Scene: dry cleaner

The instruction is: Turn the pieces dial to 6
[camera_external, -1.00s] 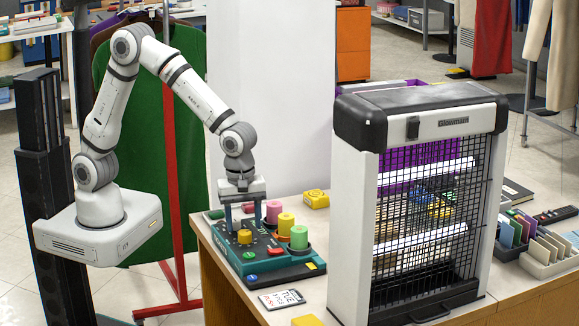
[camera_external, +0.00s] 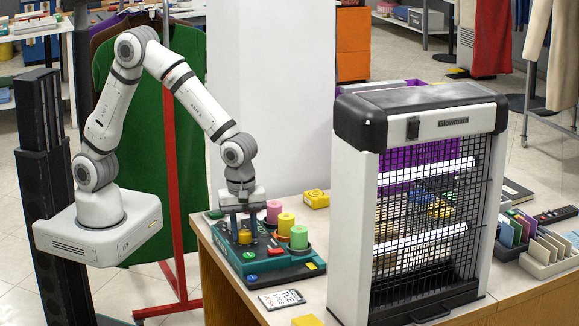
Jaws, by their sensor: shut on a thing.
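Pink, yellow and green cylinders (camera_external: 299,237) stand on the box close to the right of my gripper. A small sign card (camera_external: 282,299) and a yellow block (camera_external: 307,320) lie in front. A yellow object (camera_external: 316,199) lies behind.

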